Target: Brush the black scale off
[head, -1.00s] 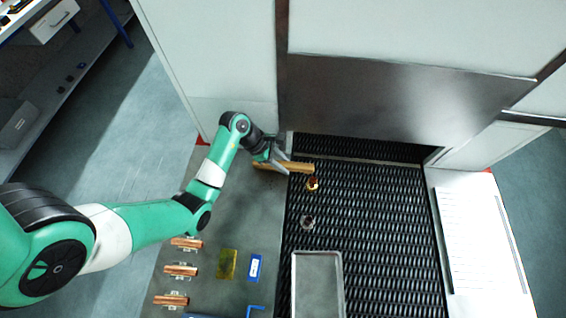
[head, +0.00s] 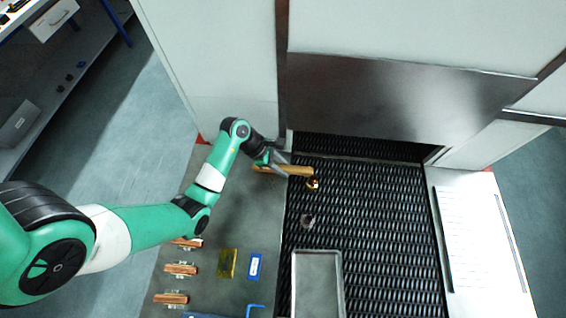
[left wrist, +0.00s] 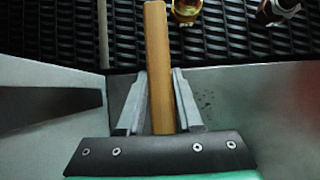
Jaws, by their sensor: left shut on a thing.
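My left gripper (head: 279,163) is shut on a wooden handle (head: 298,171), held near the belt's far left edge. In the left wrist view, the handle (left wrist: 156,60) stands between the fingers (left wrist: 156,105) and reaches over the mesh; no bristles can be made out. A brass fitting (head: 313,183) sits on the mesh belt (head: 385,220) just beside the handle's right end; it also shows in the left wrist view (left wrist: 186,9). A darker metal fitting (head: 307,221) stands nearer, also seen in the left wrist view (left wrist: 274,12). Black scale is too small to tell.
A metal tray (head: 340,285) lies on the belt's near left part. Copper pieces on small holders (head: 180,269), a yellow sheet (head: 228,263) and a blue-and-white item (head: 255,266) lie on the left bench. The furnace-like housing (head: 380,105) stands behind. The belt's right side is clear.

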